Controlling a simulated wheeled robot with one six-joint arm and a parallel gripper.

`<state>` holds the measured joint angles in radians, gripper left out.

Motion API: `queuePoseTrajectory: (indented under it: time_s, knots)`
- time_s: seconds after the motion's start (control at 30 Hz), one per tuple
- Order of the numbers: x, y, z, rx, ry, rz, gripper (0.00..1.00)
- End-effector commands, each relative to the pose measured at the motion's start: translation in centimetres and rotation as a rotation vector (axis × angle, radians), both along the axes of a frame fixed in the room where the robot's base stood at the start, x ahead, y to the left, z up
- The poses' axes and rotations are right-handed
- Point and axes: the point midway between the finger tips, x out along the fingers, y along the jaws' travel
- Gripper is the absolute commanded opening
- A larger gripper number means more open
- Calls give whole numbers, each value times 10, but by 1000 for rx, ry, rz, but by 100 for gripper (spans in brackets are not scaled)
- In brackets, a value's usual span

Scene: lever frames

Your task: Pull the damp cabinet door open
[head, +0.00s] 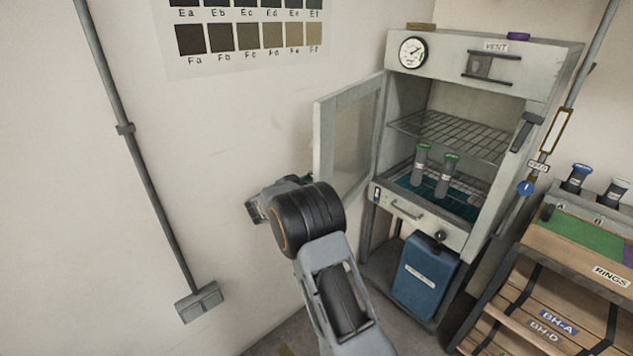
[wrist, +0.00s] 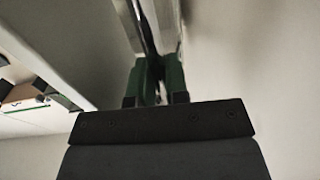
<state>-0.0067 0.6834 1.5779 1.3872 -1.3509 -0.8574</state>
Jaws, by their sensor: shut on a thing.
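The damp cabinet (head: 485,58) stands at the right of the head view. Its framed, glazed door (head: 347,135) is swung wide open to the left, showing the inside. My gripper (wrist: 157,68) is at the lower free-edge side of the door, with green fingers shut on a thin grey metal part. This looks like the door handle (wrist: 147,30), but my wrist hides the grip in the head view. Inside, a wire rack (head: 450,135) sits above two green-capped tubes (head: 421,165) (head: 445,178) standing on the bottom tray.
A drawer (head: 410,212) and a blue container (head: 425,278) are under the cabinet opening. A bench with labelled boxes (head: 575,240) stands at right. The wall at left carries a pipe (head: 140,165) and a colour chart (head: 240,40). Open wall space lies left of the door.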

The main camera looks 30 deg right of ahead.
Motion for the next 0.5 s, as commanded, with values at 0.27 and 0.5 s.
queuePoseTrajectory:
  time_s: [0.27,0.5]
  knots:
    - [9,4,4,-5,-4,1,0]
    - [9,5,5,-6,-5,3,0]
